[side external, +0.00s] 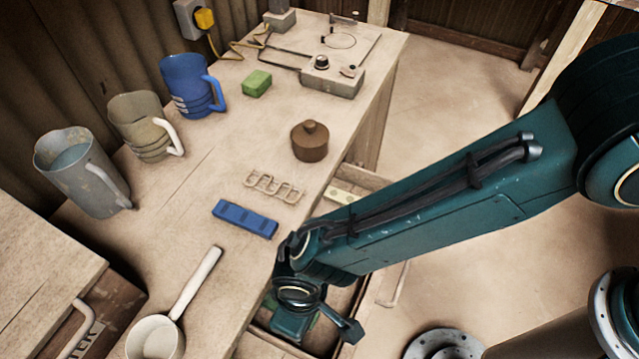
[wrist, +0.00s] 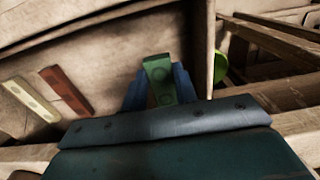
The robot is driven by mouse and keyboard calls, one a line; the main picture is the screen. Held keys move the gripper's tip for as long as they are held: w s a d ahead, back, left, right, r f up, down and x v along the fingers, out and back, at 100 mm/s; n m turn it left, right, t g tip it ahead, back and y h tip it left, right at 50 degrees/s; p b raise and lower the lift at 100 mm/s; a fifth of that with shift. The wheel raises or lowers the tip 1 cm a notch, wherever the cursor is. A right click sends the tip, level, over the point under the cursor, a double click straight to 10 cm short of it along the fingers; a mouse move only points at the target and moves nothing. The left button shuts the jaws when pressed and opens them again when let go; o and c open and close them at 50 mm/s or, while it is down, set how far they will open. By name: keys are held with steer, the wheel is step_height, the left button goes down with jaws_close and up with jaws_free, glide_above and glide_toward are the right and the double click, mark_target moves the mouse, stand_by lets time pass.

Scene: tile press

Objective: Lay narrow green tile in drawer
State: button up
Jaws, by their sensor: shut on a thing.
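The narrow green tile (wrist: 158,72) is held between the blue fingers of my gripper (wrist: 160,88) in the wrist view, its far end sticking out past the fingertips. In the side view my gripper (side external: 298,322) is low over the open wooden drawer (side external: 368,180) at the bench front, and a bit of green shows beside it. My arm hides much of the drawer. In the wrist view a cream tile (wrist: 35,100) and a red-brown tile (wrist: 66,92) lie side by side on the pale surface left of the green tile. Whether the green tile touches the floor below cannot be told.
A wooden wall (wrist: 201,45) stands just right of the held tile, with a bright green round thing (wrist: 221,67) beyond it.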

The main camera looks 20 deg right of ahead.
steer(key=shift+d+f, duration=0.1)
steer(key=shift+f, duration=1.6)
steer(key=shift+f, duration=0.15)
steer(key=o, duration=1)
step_height(320, 180, up, 12)
steer(key=shift+r, duration=0.15)
steer(key=shift+w, duration=0.1)
